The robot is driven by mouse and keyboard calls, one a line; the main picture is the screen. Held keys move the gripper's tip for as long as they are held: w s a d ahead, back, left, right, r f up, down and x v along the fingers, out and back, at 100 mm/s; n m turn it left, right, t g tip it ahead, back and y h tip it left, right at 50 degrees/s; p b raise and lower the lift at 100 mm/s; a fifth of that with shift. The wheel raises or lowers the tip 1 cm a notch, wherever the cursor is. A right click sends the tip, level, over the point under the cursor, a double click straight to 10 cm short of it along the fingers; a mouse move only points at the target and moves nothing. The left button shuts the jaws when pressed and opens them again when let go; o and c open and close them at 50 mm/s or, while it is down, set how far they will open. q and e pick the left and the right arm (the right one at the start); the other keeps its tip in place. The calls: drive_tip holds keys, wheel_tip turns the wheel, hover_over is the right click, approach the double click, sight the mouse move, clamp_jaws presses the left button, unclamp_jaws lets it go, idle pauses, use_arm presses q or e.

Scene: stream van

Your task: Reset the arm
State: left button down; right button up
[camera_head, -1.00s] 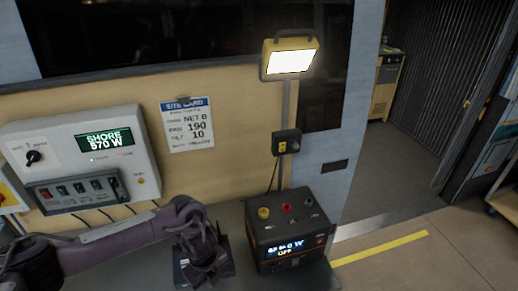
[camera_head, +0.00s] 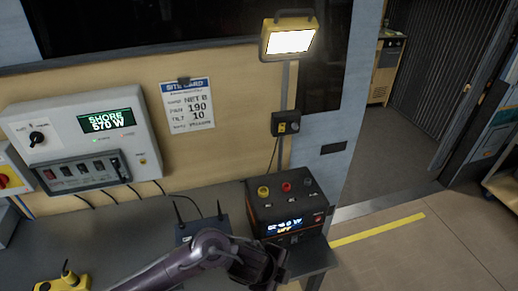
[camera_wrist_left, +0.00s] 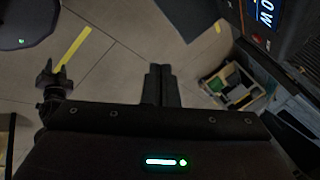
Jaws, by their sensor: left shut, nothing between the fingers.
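My left arm reaches in from the bottom of the head view, and its dark gripper (camera_head: 262,268) is over the front edge of the bench, just in front of the black power box. In the left wrist view the two fingers (camera_wrist_left: 161,72) are together, with nothing between them, and point over the floor.
The black power box (camera_head: 290,207) has coloured knobs and a lit display. A router with antennas (camera_head: 203,228) stands left of it. The shore panel (camera_head: 85,140) and site card (camera_head: 188,106) are on the wall. A yellow-based device (camera_head: 63,283) sits lower left. Floor at right is open.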

use_arm(q)
wheel_tip(320, 180, up, 6)
drive_tip(key=d+n+t, duration=0.2)
drive_tip(key=n, duration=0.3)
drive_tip(key=a+r+n+t, duration=0.2)
drive_tip(key=a+n, duration=0.4)
drive_tip(key=a, duration=0.1)
drive_tip(key=s+a+n+g+y, duration=0.1)
drive_tip(key=s+a+n+y, duration=0.2)
drive_tip(key=a, duration=0.4)
drive_tip(key=s+a+f+n+g, duration=0.1)
drive_tip(key=s+a+n, duration=0.25)
drive_tip(key=a, duration=0.35)
drive_tip(key=s+a+n+g+y, duration=0.2)
drive_tip(key=s+a+n, duration=0.15)
drive_tip(key=a, duration=0.35)
wheel_tip(320, 180, down, 39)
drive_tip(key=s+g+b, duration=0.1)
drive_tip(key=s+b, duration=0.1)
drive_tip(key=b, duration=0.5)
drive_tip(key=s+a+f+g+b, duration=0.1)
drive_tip(key=s+a+f+b, duration=0.2)
drive_tip(key=s+f, duration=1.6)
drive_tip(key=shift+f+b, duration=0.55)
drive_tip(key=shift+f, duration=0.2)
